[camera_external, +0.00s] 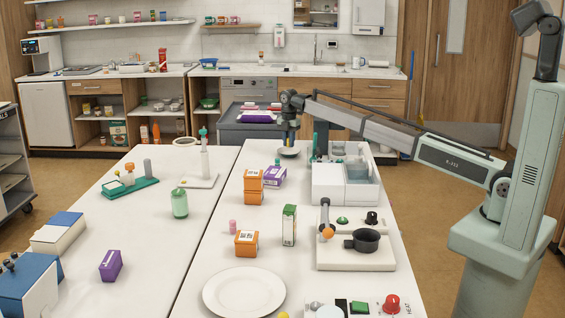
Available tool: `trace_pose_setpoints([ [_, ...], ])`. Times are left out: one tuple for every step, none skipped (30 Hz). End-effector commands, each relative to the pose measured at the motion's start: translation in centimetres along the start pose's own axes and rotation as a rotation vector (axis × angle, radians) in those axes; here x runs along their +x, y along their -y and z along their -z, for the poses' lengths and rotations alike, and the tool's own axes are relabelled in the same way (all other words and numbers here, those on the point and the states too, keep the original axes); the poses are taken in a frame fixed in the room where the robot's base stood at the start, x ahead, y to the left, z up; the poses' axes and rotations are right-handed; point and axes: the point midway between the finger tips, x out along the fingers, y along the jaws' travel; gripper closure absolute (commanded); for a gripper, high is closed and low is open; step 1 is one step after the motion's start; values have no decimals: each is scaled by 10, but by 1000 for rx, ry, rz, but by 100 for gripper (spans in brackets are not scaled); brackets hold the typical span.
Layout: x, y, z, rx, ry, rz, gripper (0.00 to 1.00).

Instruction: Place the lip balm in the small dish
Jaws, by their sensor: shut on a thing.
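My gripper (289,143) is at the far end of the right-hand table, pointing down just above a small grey dish (289,152). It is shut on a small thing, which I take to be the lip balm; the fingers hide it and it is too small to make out. I cannot tell whether it touches the dish.
My arm reaches over a white bin unit (332,184). Orange boxes (253,189), a purple box (273,176), a green-and-white carton (289,225) and a small pink cylinder (233,227) stand nearer. A white plate (244,292) lies at the front.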

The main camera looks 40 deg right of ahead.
Motion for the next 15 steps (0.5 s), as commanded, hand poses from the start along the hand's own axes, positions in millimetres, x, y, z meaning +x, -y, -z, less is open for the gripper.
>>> trace_pose_setpoints([
  [7, 1, 0, 0, 0, 1, 100],
  [10, 1, 0, 0, 0, 2, 100],
  [15, 1, 0, 0, 0, 1, 100],
  [19, 1, 0, 0, 0, 1, 100],
  [23, 0, 0, 0, 0, 1, 100],
  [27, 0, 0, 0, 0, 1, 100],
  [28, 0, 0, 0, 0, 1, 100],
  [29, 0, 0, 0, 0, 0, 100],
  [29, 0, 0, 0, 0, 0, 100],
  [29, 0, 0, 0, 0, 0, 100],
  [29, 0, 0, 0, 0, 0, 100],
  [29, 0, 0, 0, 0, 0, 100],
  [29, 0, 0, 0, 0, 0, 100],
  [29, 0, 0, 0, 0, 0, 100],
  [29, 0, 0, 0, 0, 0, 100],
])
